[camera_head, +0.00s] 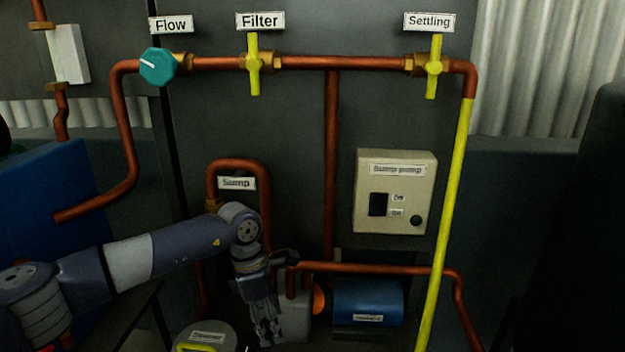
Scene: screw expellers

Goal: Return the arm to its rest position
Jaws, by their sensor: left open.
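My left arm comes in from the lower left and bends down at the wrist. Its gripper (268,335) points downward, open, with nothing seen between its fingers. It is in front of the grey block beside the blue pump (368,302), and I cannot tell whether it touches anything. My right gripper is not in view.
Copper pipes run along the dark panel, with a teal Flow knob (158,66) and yellow Filter (253,64) and Settling (434,66) valve handles. A beige Sump pump switch box (395,192) is at centre right. A lidded container (206,338) stands just left of the gripper.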

